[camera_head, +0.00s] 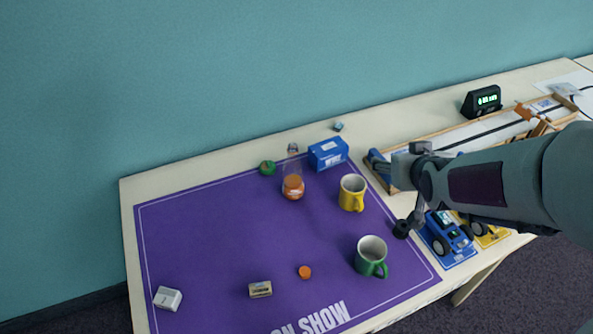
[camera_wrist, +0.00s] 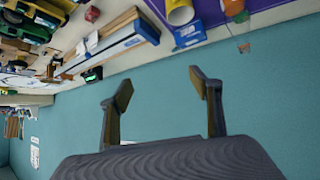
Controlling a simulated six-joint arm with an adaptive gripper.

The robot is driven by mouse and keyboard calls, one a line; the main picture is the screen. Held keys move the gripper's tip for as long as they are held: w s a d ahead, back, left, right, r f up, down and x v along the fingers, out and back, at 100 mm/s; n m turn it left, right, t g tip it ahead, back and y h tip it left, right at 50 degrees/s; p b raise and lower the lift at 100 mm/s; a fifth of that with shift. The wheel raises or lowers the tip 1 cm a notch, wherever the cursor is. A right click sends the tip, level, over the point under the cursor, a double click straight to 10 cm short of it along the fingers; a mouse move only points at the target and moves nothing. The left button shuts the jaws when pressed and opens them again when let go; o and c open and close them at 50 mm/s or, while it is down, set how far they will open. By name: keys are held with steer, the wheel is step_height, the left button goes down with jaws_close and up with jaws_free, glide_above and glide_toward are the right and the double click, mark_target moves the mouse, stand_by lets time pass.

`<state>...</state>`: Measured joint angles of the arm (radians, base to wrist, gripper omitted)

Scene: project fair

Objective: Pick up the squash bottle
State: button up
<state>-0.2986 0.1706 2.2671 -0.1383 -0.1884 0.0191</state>
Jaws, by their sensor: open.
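The squash bottle (camera_head: 292,187), clear with orange liquid in its lower part, stands on the purple mat (camera_head: 225,230) in the head view. In the wrist view its orange part (camera_wrist: 233,7) shows at the top edge. My gripper (camera_head: 386,192) is open and empty, to the right of the bottle and apart from it, with the yellow mug between them in the picture. In the wrist view the gripper's fingers (camera_wrist: 162,88) are spread with only wall between them.
A yellow mug (camera_head: 351,193), green mug (camera_head: 371,256) and blue box (camera_head: 328,153) are near the bottle. A small green object (camera_head: 267,168) lies to its left. An orange disc (camera_head: 304,271) lies nearer the front. A blue toy car (camera_head: 447,232) is below my arm. The mat's left middle is clear.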

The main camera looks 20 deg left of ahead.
steer(key=w+a+f+n+y, duration=0.2)
steer(key=w+a+f+y, duration=0.15)
steer(key=a+f, duration=0.7)
steer(key=n+y, duration=0.2)
steer(key=y, duration=0.1)
glide_toward(298, 180)
steer(key=x, duration=0.5)
steer(key=shift+f, duration=0.1)
steer(key=shift+s+a+f, duration=0.25)
steer(key=shift+a+f, duration=0.1)
steer(key=shift+f, duration=0.1)
steer(key=shift+x, duration=1.35)
steer(key=shift+w+r, duration=0.1)
steer(key=shift+w, duration=0.05)
steer(key=shift+w+a, duration=0.9)
steer(key=shift+w, duration=0.35)
steer(key=shift+x, duration=1.1)
